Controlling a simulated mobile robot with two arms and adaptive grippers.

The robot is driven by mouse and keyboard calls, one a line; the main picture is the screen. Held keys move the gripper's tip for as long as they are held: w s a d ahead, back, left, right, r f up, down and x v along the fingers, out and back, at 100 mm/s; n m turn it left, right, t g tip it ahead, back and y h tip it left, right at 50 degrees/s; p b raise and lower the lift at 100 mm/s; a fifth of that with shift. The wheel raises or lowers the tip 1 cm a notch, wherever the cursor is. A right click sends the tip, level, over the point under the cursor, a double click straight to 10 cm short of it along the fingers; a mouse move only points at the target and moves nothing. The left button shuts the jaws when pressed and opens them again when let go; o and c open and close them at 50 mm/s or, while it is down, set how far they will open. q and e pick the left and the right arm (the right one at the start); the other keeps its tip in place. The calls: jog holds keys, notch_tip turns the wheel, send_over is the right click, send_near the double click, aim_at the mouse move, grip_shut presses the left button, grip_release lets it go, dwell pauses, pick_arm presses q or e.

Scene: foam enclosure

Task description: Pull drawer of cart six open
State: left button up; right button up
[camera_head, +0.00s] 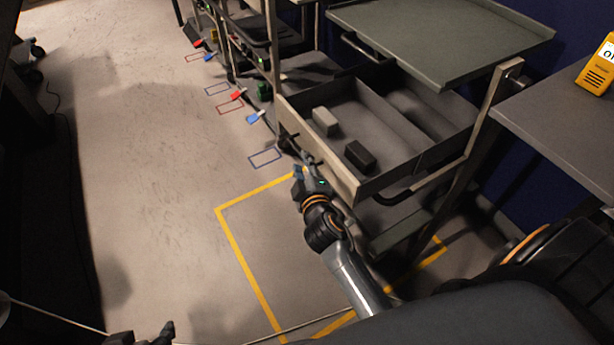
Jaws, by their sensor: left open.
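A grey cart with a flat tray top (440,35) stands at the upper right. Its drawer (318,160) stands out from under the top, with its inside showing. A light grey block (325,121) and a black block (360,155) lie in it. A dark handle (290,142) is on the drawer's front. My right gripper (303,168) is at the drawer front by this handle; its fingers are small and dark, and their grip is unclear. My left gripper (142,337) is open and empty at the bottom edge, far from the cart, partly cut off.
Yellow floor tape (240,260) frames the floor around the cart. More carts with red and blue tagged items (255,117) stand farther back. A grey table (570,115) with a yellow device (598,70) is at the right. The floor (150,170) at the left is clear.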

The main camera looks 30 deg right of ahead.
jog(key=v, duration=0.5)
jog(key=shift+s+a+r, duration=0.1)
jog(key=shift+s, duration=0.3)
